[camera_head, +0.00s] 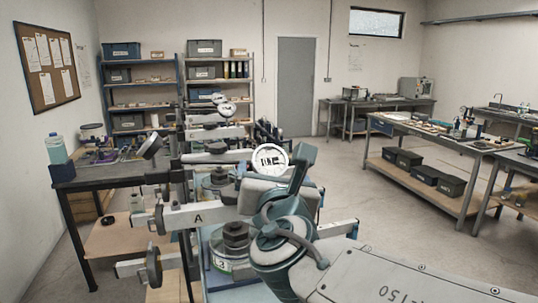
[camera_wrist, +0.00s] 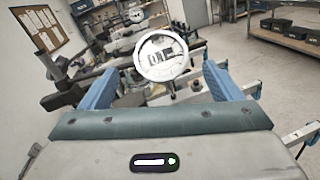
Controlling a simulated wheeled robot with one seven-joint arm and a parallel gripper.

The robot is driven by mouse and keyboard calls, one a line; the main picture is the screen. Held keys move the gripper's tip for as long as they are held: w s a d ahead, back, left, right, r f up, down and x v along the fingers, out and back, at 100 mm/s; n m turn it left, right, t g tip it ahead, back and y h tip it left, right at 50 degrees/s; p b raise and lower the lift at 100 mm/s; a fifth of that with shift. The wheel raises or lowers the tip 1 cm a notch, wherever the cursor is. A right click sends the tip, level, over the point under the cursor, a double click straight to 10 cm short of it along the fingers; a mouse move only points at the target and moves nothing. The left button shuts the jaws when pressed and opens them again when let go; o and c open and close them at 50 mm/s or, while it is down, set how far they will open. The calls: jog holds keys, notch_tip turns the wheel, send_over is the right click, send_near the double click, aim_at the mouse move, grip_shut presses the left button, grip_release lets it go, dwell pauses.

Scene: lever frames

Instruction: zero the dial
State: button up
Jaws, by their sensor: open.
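A round white dial face with dark markings (camera_head: 270,159) stands upright just beyond my gripper (camera_head: 274,168) in the head view. The dial also shows in the wrist view (camera_wrist: 161,57), between and beyond the two blue fingers of my gripper (camera_wrist: 160,72). The fingers are spread apart with nothing visibly held. I cannot tell how far the dial is from the fingertips. The dial's reading is too small to make out. A pale lever beam marked A (camera_head: 198,215) lies left of my gripper, and dark stacked weights (camera_head: 236,238) stand below it. My arm hides part of this frame.
Further lever frames with round dials (camera_head: 226,110) stand behind. A dark bench (camera_head: 75,182) with a bottle (camera_head: 56,149) is at left. Black knobs (camera_head: 153,265) stick out near the beams. Open floor (camera_head: 370,185) lies to the right, before a workbench (camera_head: 425,130).

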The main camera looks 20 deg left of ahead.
aim_at(269, 159)
jog(key=p+x, duration=0.1)
jog(key=x, duration=0.8)
jog(key=shift+d, duration=0.1)
jog(key=c, duration=1)
jog(key=shift+p, duration=0.35)
